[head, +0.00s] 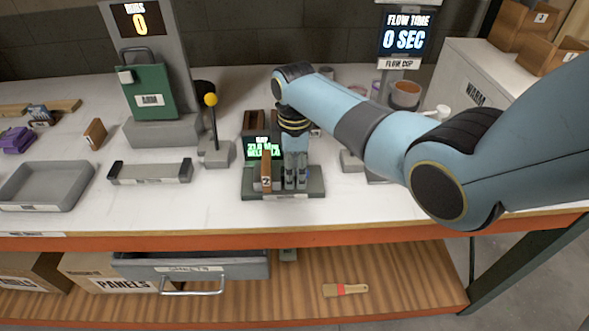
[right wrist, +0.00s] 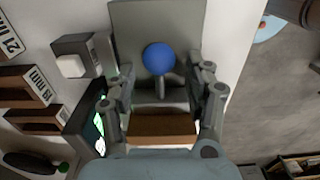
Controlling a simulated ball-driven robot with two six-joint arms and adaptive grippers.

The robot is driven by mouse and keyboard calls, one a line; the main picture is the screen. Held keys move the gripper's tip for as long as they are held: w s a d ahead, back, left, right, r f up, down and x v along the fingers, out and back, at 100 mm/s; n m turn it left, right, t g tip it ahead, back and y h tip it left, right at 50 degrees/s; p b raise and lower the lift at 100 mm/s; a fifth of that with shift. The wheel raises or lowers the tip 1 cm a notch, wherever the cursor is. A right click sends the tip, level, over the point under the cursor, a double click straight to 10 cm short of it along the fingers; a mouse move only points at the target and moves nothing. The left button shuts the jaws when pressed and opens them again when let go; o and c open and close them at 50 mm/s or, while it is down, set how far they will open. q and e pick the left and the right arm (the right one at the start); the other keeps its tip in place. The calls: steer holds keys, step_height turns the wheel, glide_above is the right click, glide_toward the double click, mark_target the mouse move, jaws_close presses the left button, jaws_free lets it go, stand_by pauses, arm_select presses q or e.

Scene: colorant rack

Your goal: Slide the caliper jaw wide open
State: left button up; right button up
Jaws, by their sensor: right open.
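The caliper stand, with a dark grey base (head: 262,194) and a lit green display (head: 257,147), is at the middle front of the bench in the head view. A brown block (head: 266,172) stands at it, beside my gripper. My right gripper (head: 296,184) points down over the stand's right part. In the right wrist view its fingers are open and apart, with a blue ball knob (right wrist: 159,57) on a short stem between and beyond them. I cannot tell whether they touch it. A brown piece (right wrist: 162,128) lies between the finger bases. My left gripper is not in view.
A yellow-knobbed lever (head: 211,100) and a grey block fixture (head: 150,173) stand to the left. A grey tray (head: 47,185) is at far left. The bench's orange front edge (head: 330,238) runs close in front of the stand. My right arm hides part of the right side.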

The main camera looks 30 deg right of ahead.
steer(key=shift+f, duration=0.2)
steer(key=shift+c, duration=0.3)
steer(key=shift+r, duration=0.1)
jaws_close()
